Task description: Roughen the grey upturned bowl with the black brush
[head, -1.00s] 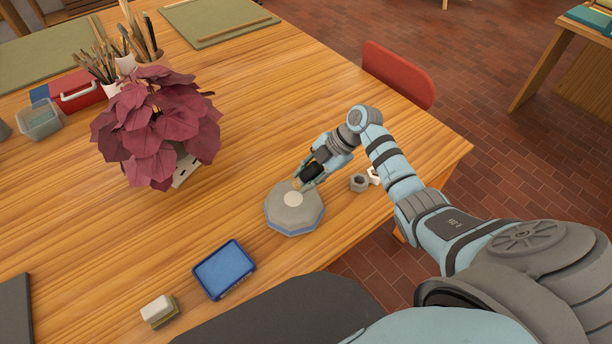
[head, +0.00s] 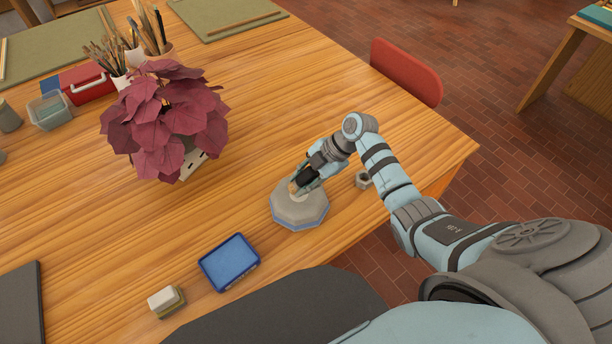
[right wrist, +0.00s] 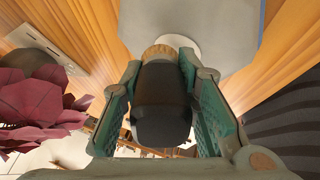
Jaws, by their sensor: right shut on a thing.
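The grey upturned bowl (head: 299,212) sits on the table near its front edge. It has flat facets, a blue-edged rim and a paler round top. My right gripper (head: 302,185) is over the far side of the bowl's top, shut on the black brush (head: 304,177). In the right wrist view the brush (right wrist: 162,105) lies between both fingers, its tan end towards the pale top of the bowl (right wrist: 215,35). I cannot tell whether the bristles touch the bowl. My left gripper is not in view.
A blue tray (head: 229,263) and a white-and-yellow sponge block (head: 166,301) lie left of the bowl. A small grey nut-shaped piece (head: 363,180) stands close right of the gripper. A red-leaved plant (head: 166,118) stands behind left. Bare wood lies between.

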